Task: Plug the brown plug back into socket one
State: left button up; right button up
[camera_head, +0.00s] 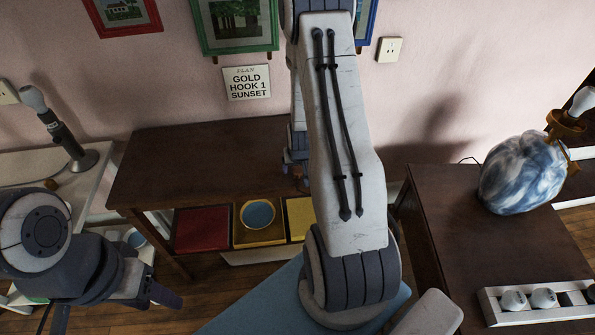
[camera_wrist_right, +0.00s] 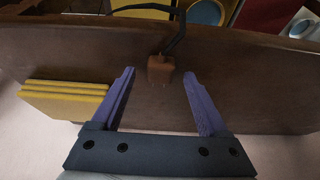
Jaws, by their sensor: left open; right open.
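The brown plug (camera_wrist_right: 160,68), a small block with a black cord, lies on the dark wooden tabletop (camera_wrist_right: 250,88). In the right wrist view it is between the fingertips of my right gripper (camera_wrist_right: 158,76), which is open with a gap on both sides of it. In the head view my right arm hides most of that gripper. Socket numbers are not readable. My left gripper (camera_head: 166,297) is open and empty at lower left.
A yellow stack (camera_wrist_right: 62,98) lies on the tabletop beside my right gripper. A blue-white globe-like object (camera_head: 520,175) stands on the right table (camera_head: 450,210). A lamp (camera_head: 68,140) stands at left. The middle table's left part (camera_head: 190,160) is clear.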

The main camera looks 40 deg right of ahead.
aim_at(298, 170)
jog(key=shift+f, duration=0.1)
jog(key=shift+c, duration=0.3)
grip_shut()
notch_tip(298, 170, up, 4)
jog(key=shift+r, duration=0.2)
jog(key=shift+w+d+r, duration=0.1)
jog(key=shift+d+r, duration=0.15)
jog(key=shift+d, duration=0.3)
jog(key=shift+w+d+r, duration=0.1)
jog(key=shift+d+r, duration=0.1)
jog(key=shift+d, duration=0.3)
jog(key=w+d+r+p, duration=0.1)
jog(key=d+r+p, duration=0.4)
jog(key=d+p, duration=0.4)
jog(key=shift+d+r+p, duration=0.2)
jog(key=shift+r+p, duration=0.2)
jog(key=shift+p, duration=1.25)
jog(key=shift+w, duration=0.1)
